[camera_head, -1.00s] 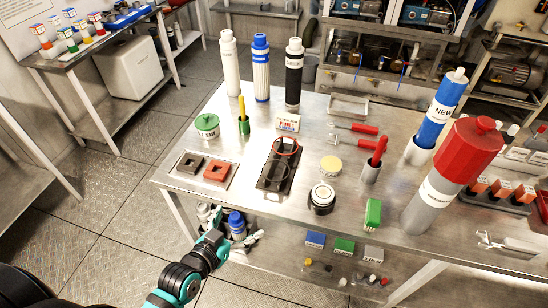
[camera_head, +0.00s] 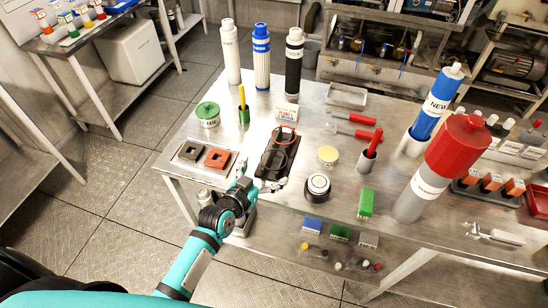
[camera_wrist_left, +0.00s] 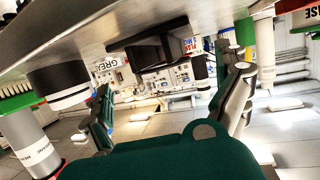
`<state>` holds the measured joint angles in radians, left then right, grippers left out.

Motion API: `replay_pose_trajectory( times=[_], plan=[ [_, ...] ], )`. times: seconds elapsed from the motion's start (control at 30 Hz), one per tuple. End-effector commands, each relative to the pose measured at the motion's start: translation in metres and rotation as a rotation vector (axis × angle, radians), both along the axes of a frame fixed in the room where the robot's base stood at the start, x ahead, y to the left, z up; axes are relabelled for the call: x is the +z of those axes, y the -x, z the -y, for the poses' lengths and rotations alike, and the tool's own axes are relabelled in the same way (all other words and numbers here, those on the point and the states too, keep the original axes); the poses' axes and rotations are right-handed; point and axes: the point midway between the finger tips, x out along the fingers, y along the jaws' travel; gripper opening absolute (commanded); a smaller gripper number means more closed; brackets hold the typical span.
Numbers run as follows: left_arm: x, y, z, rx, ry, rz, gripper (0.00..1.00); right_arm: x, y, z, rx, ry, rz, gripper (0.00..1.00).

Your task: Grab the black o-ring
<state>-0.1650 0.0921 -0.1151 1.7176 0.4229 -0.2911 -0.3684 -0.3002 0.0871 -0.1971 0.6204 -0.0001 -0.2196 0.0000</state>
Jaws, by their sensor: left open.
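A black tray (camera_head: 291,152) lies on the metal table. A red ring (camera_head: 285,129) is at its far end. The black o-ring cannot be told apart clearly; dark round shapes on the dark tray blend together. My left gripper (camera_head: 260,185) is at the table's front edge, close to the tray's near end. In the left wrist view, its two green and grey fingers (camera_wrist_left: 166,85) are spread apart with nothing between them. A dark block-like shape (camera_wrist_left: 165,45) shows beyond them in that tilted view. My right gripper is not in view.
Tall cylinders (camera_head: 295,60) stand behind.

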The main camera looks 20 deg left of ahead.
Motion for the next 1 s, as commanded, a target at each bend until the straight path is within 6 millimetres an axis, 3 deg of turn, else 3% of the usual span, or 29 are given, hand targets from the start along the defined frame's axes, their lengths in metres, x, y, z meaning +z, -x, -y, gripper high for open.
replay_pose_trajectory(
  times=[0.17,0.3,0.6,0.9,1.0],
  plan=[
    [0.004,-0.027,0.004,0.000,0.002,0.003,1.00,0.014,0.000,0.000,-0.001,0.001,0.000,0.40],
    [-0.004,-0.043,0.008,0.000,0.000,0.001,1.00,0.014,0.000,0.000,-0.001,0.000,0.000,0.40],
    [-0.007,-0.048,0.009,0.000,0.000,0.001,1.00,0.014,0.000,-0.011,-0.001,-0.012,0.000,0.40],
    [-0.007,-0.048,0.009,0.001,0.000,0.001,0.62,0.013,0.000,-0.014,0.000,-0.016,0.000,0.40],
    [-0.007,-0.048,0.009,0.001,0.000,0.000,0.62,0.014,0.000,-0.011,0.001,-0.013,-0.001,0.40]
  ],
)
